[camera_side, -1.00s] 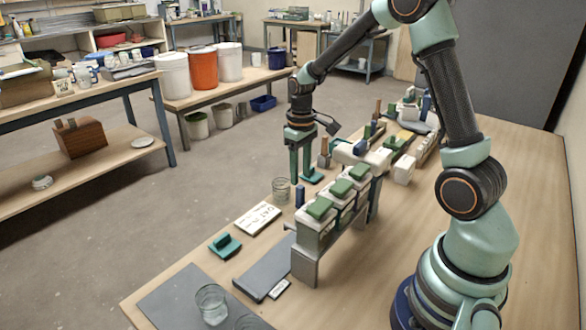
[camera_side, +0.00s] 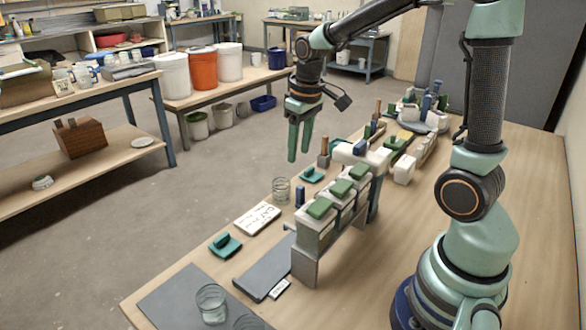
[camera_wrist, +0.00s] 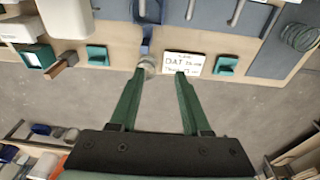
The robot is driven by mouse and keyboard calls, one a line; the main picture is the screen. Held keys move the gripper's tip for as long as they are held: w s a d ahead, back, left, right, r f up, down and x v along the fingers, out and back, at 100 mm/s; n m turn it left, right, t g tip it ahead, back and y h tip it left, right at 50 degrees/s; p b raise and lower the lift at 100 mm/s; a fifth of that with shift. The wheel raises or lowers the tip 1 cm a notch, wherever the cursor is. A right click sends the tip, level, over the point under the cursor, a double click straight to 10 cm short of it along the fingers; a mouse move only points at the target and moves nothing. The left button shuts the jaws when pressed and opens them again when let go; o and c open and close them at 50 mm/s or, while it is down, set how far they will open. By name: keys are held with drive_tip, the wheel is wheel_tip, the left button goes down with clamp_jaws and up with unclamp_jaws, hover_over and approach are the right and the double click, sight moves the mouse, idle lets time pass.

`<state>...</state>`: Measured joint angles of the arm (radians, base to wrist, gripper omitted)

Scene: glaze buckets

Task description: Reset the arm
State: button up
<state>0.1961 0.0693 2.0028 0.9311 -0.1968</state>
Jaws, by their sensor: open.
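My gripper (camera_side: 299,158) is raised above the far edge of the wooden table (camera_side: 430,255) in the side view. Its two green fingers are apart, and nothing is between them. In the wrist view the open fingers (camera_wrist: 155,82) point toward the table edge, with a glass jar (camera_wrist: 147,66) and a white lettered card (camera_wrist: 184,63) just beyond the tips. The jar also shows in the side view (camera_side: 281,190), standing below and left of my gripper.
A teal block (camera_side: 225,245), a grey slab (camera_side: 264,268) and a glass (camera_side: 211,303) lie nearer. Glaze buckets (camera_side: 203,69) stand on a bench behind. Floor lies beyond the table edge.

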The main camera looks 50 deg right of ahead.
drive_tip(key=s+a+r+t, duration=0.4)
drive_tip(key=s+a+r, duration=0.2)
drive_tip(key=s, duration=0.3)
drive_tip(key=shift+s+a+r, duration=0.25)
drive_tip(key=shift+a+r, duration=0.05)
drive_tip(key=shift+a, duration=0.5)
